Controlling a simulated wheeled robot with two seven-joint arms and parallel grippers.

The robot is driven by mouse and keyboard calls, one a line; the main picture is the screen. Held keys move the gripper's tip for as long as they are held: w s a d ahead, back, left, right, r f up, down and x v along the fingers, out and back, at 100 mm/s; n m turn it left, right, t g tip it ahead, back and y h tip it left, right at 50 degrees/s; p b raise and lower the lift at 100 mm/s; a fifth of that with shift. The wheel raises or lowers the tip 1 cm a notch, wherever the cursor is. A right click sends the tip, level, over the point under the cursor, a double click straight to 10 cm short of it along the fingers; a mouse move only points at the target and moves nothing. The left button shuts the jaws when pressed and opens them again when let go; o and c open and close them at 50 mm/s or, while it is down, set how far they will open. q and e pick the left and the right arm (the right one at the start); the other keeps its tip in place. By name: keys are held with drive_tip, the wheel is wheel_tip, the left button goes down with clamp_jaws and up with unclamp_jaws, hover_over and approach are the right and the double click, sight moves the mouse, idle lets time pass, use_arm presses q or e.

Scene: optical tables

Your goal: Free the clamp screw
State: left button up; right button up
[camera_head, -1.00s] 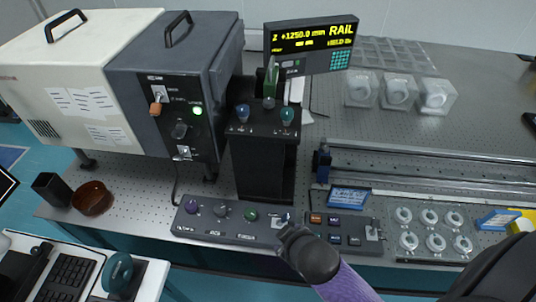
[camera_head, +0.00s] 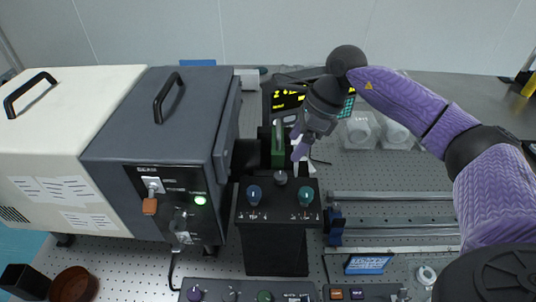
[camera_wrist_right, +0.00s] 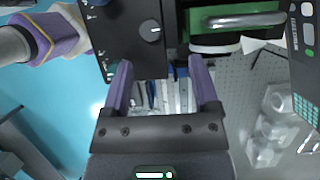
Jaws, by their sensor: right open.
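My right gripper (camera_head: 297,146) is open and empty above and behind the black stand (camera_head: 275,245), beside a dark green part (camera_head: 278,150) with a pale handle. A small grey knob (camera_head: 280,178) sits on the stand top, with a blue knob (camera_head: 253,194) and a teal knob (camera_head: 306,196) in front. I cannot tell which part is the clamp screw. In the right wrist view my open jaws (camera_wrist_right: 163,75) have rail parts and a blue piece in the gap between them, lower down. A round knob (camera_wrist_right: 149,31) shows on a dark top nearby. My left gripper is not in view.
The grey instrument box (camera_head: 160,110) stands left of the stand. The display (camera_head: 288,100) is partly hidden behind my gripper. Metal rails (camera_head: 400,215) with a blue carriage (camera_head: 335,226) lie to the right. Clear cases (camera_head: 360,130) stand at the back right.

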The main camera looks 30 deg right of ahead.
sight(281, 175)
drive_tip(key=f, duration=0.1)
drive_tip(key=s+a+f, duration=0.1)
drive_tip(key=f, duration=0.1)
drive_tip(key=shift+s+a+f, duration=0.2)
drive_tip(key=shift+a+f, duration=0.05)
drive_tip(key=shift+a, duration=0.1)
drive_tip(key=x, duration=0.3)
drive_tip(key=shift+w+f, duration=0.3)
drive_tip(key=shift+w, duration=0.15)
drive_tip(key=shift+a+f, duration=0.2)
drive_tip(key=shift+f, duration=0.2)
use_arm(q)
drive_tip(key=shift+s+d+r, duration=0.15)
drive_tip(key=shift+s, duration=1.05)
use_arm(e)
drive_tip(key=shift+c, duration=0.8)
clamp_jaws()
